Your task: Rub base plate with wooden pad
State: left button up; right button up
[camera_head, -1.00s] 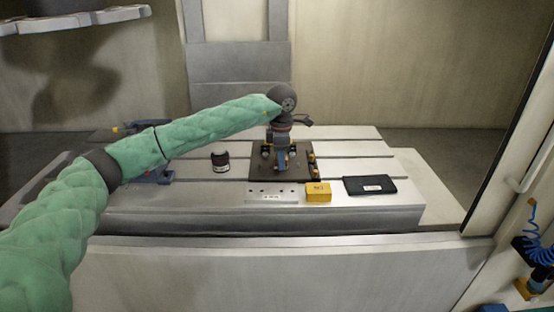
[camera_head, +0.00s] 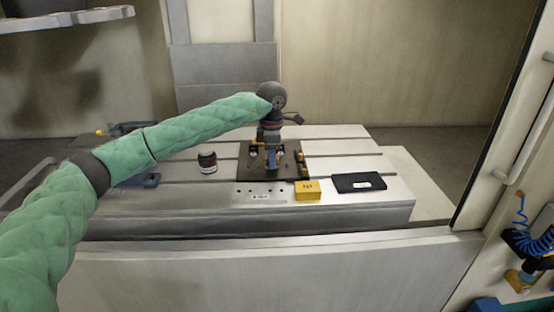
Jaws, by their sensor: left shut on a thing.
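The base plate (camera_head: 288,170) is a dark square plate lying on the grey slotted machine table (camera_head: 340,147). It carries small yellow and black fittings along its right side. I cannot tell whether the held thing touches the plate. My right gripper is not in view.
A dark jar (camera_head: 208,162) with a label stands left of the plate. A yellow box (camera_head: 307,190), a black flat case (camera_head: 358,182) and a metal strip with holes (camera_head: 259,194) lie along the front. A blue-handled tool (camera_head: 140,181) lies at left. The table's right end is clear.

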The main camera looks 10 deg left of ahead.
aim_at(257, 167)
pick_arm(q)
jog(key=shift+s+a+f+b, duration=0.1)
jog(key=shift+s+a+b, duration=0.15)
jog(key=shift+a, duration=0.5)
jog(key=shift+s+a+b, duration=0.2)
jog(key=shift+a, duration=0.6)
jog(key=shift+s+a+f+b, duration=0.1)
jog(key=shift+s+a+b, duration=0.15)
jog(key=shift+a, duration=0.5)
jog(key=shift+r, duration=0.15)
jog(key=shift+w+r+p, duration=0.1)
jog(key=shift+r+p, duration=0.8)
jog(key=shift+r, duration=2.05)
jog(key=shift+r, duration=0.1)
notch_tip(257, 167, up, 3)
jog(key=shift+f+p, duration=0.15)
jog(key=shift+p, duration=0.15)
